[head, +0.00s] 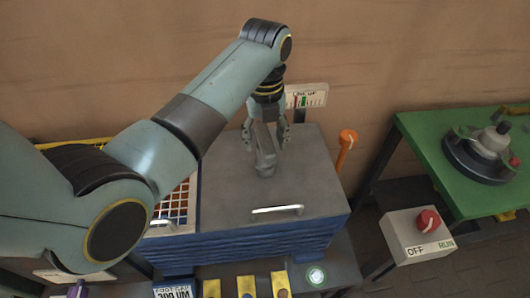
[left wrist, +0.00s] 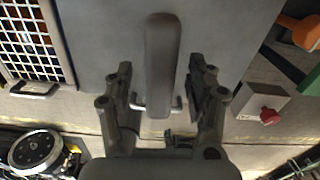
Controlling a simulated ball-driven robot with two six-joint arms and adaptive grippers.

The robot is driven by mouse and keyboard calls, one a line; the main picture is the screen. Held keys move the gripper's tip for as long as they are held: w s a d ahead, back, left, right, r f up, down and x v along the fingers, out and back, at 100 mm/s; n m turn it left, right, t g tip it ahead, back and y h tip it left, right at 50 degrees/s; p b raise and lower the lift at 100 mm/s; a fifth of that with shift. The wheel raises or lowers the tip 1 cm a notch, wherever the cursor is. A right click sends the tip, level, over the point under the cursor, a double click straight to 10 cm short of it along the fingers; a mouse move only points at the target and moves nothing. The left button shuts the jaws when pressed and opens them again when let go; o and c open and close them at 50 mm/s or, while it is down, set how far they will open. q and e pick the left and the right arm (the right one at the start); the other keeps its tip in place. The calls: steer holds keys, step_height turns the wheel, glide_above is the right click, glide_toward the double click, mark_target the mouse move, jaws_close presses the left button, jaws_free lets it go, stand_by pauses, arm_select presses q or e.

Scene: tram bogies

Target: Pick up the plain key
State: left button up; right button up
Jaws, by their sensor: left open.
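My left gripper (head: 267,138) is open above the grey top of a blue cabinet (head: 225,185). A plain grey elongated bar (head: 264,152) is between and below its fingers in the head view. In the left wrist view the open left gripper (left wrist: 160,75) has one finger on each side of this bar (left wrist: 162,60), with gaps on both sides. I cannot tell whether the bar is the plain key. Nothing else in view is clearly a key. My right gripper is not in view.
A switch box (head: 415,240) with a red knob and a green table (head: 440,180) are further right.

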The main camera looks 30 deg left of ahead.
arm_select(q)
steer(key=shift+f, duration=0.25)
steer(key=shift+c, duration=0.3)
jaws_close()
